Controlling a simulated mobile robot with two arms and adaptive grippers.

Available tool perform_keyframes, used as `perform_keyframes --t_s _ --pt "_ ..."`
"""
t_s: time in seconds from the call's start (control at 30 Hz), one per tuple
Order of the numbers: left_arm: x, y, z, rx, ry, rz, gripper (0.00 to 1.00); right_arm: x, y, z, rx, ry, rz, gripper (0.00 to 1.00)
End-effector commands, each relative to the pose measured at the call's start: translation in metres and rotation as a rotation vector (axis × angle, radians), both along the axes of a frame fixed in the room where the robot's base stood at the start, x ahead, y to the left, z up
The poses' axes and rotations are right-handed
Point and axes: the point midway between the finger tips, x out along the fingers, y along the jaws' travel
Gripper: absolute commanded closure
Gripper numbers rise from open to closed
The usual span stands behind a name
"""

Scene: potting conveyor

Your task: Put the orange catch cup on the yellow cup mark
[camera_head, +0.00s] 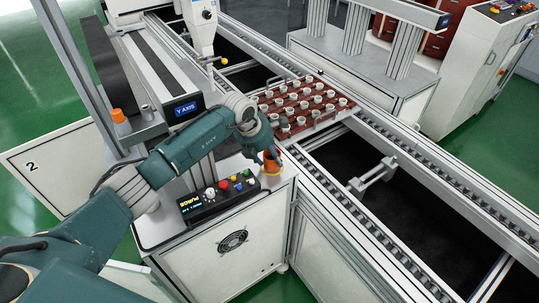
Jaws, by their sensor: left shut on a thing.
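The orange catch cup (272,168) is at the right rear corner of the white cabinet top, close to the conveyor rail. My left gripper (270,155) reaches it from above and is shut on it. The gripper hides part of the cup. I cannot tell whether the cup's base touches the cabinet top or is slightly above it. The yellow cup mark cannot be made out. My right gripper is not in view.
A control box (218,195) with a lit display and coloured buttons is on the cabinet top (150,232), left of the cup. A red tray (308,122) of small white cups sits on the conveyor behind. A white dispensing head (199,25) hangs at the upper middle.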

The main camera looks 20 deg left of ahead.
Motion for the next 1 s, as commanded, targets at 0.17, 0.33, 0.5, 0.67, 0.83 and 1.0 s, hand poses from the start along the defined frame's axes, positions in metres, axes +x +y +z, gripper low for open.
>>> perform_keyframes --t_s 0.17,0.33,0.5,0.67,0.83,1.0 --pt "0.0 0.0 -0.002 0.0 0.0 0.0 0.42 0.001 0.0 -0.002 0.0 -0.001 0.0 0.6" --pt "0.0 0.0 -0.002 0.0 0.0 0.0 0.32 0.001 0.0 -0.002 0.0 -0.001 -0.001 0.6" --pt "0.0 0.0 -0.001 0.0 0.001 0.0 0.32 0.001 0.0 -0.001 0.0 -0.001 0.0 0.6" --pt "-0.002 0.003 0.009 0.0 -0.002 0.001 0.32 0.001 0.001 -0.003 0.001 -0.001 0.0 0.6" --pt "-0.014 0.009 0.039 0.001 -0.006 -0.001 0.32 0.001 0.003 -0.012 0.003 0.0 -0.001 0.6" --pt "-0.028 0.015 0.073 0.001 -0.005 0.0 0.32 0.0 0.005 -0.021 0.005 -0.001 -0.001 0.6"
